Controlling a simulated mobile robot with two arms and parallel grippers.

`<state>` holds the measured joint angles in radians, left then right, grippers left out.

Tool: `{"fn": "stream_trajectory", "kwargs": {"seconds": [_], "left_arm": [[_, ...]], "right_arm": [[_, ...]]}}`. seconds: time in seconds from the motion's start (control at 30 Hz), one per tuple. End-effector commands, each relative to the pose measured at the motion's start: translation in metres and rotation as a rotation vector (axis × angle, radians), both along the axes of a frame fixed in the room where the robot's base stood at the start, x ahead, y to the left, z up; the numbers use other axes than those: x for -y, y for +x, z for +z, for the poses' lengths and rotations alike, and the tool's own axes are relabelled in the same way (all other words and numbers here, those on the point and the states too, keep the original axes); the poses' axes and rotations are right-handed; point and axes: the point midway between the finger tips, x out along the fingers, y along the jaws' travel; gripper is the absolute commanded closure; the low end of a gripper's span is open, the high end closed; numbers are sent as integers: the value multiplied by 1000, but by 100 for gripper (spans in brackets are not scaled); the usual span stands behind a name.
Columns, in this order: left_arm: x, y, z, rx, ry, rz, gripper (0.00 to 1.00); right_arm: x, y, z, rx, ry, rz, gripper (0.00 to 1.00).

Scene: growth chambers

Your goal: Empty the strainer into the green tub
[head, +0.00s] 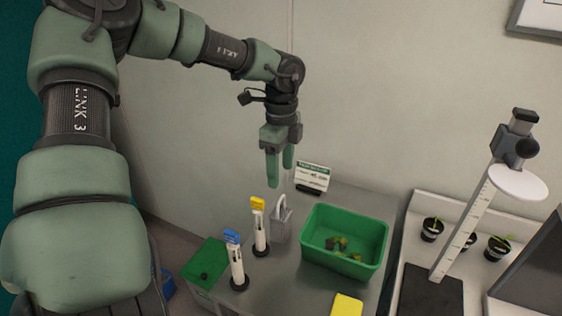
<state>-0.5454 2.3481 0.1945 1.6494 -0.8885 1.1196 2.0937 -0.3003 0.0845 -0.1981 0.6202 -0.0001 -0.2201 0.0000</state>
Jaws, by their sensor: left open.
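The green tub (318,263) stands on the grey bench against the wall. Several dark and yellow-green bits lie on its floor. I cannot make out a strainer for certain in the head view. A grey metal object with a loop handle (282,226) stands left of the tub, and I cannot tell what it is. My left gripper (281,178) is open and points down above the back of the bench, up and left of the tub. Nothing shows clearly between its fingers. My right gripper is out of view.
A blue-topped holder (237,262) and a yellow-topped holder (260,228) stand upright left of the tub. A small sign (312,176) stands behind it. A yellow block (346,305) lies in front. A measuring stand (465,221) and potted seedlings (432,230) are on the right.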

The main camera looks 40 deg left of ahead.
Motion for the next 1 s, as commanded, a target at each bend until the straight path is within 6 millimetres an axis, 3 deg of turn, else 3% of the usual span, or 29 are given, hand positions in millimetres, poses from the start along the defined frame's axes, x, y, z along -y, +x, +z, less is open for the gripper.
{"fn": "stream_trajectory", "kwargs": {"seconds": [0.33, 0.8, 1.0], "left_arm": [[0, 0, -37, -1, -1, 0, 40], [0, 1, -79, 2, 1, -1, 40], [0, 0, -86, 1, -1, -1, 40]], "right_arm": [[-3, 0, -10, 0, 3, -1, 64], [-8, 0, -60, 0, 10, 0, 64], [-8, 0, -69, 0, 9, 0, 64]]}}
